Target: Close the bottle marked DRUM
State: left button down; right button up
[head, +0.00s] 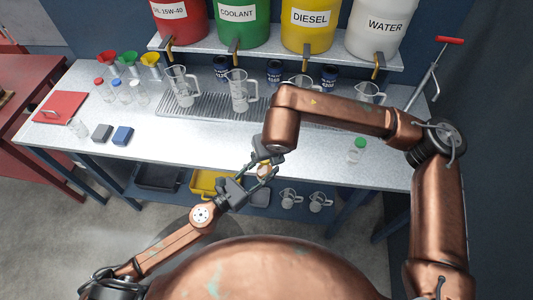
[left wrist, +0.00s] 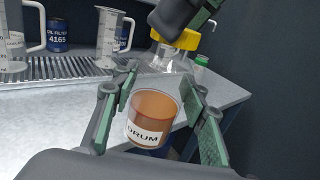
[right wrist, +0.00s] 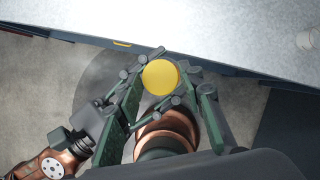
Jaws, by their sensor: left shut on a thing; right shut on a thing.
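The bottle marked DRUM (left wrist: 150,132) holds amber liquid and sits between the fingers of my left gripper (left wrist: 158,108), which is shut on it. It is held off the bench in front of the bench edge, slightly tilted in the left wrist view. A yellow cap (right wrist: 160,77) is between the fingertips of my right gripper (right wrist: 158,85), shut on it. The cap also shows above the bottle in the left wrist view (left wrist: 176,39). In the right wrist view the cap hides the bottle. I cannot tell whether cap and bottle touch.
The bench (head: 200,137) carries several clear jugs (head: 240,92), capped bottles, funnels and a green-capped bottle (head: 357,152). A shelf above holds the drums. Below the bench are a yellow tray (head: 207,183) and clear jugs (head: 289,198). The bench front is largely clear.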

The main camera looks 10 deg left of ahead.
jog(key=m+h, duration=0.1)
jog(key=m, duration=0.2)
jog(key=m+h, duration=0.1)
jog(key=m, duration=0.1)
jog(key=shift+a+m, duration=0.4)
jog(key=m+h, duration=0.1)
jog(key=m, duration=0.2)
jog(key=m+h, duration=0.1)
jog(key=m, duration=0.2)
jog(key=shift+w+a+m+g+h, duration=0.1)
jog(key=shift+a+m+g+h, duration=0.1)
jog(key=shift+m+g+h, duration=0.15)
jog(key=m, duration=0.2)
jog(key=m+g+h, duration=0.1)
jog(key=m, duration=0.2)
jog(key=m+g, duration=0.1)
jog(key=m, duration=0.1)
jog(key=shift+w+m+h, duration=0.25)
jog(key=shift+w+h, duration=0.05)
jog(key=shift+h, duration=0.05)
jog(key=m+g, duration=0.1)
jog(key=m, duration=0.1)
jog(key=m+g, duration=0.1)
jog(key=m, duration=0.2)
jog(key=shift+w+m+g, duration=0.15)
jog(key=shift+m+g, duration=0.1)
jog(key=shift+m, duration=0.05)
jog(key=o, duration=0.7)
jog(key=shift+o, duration=0.2)
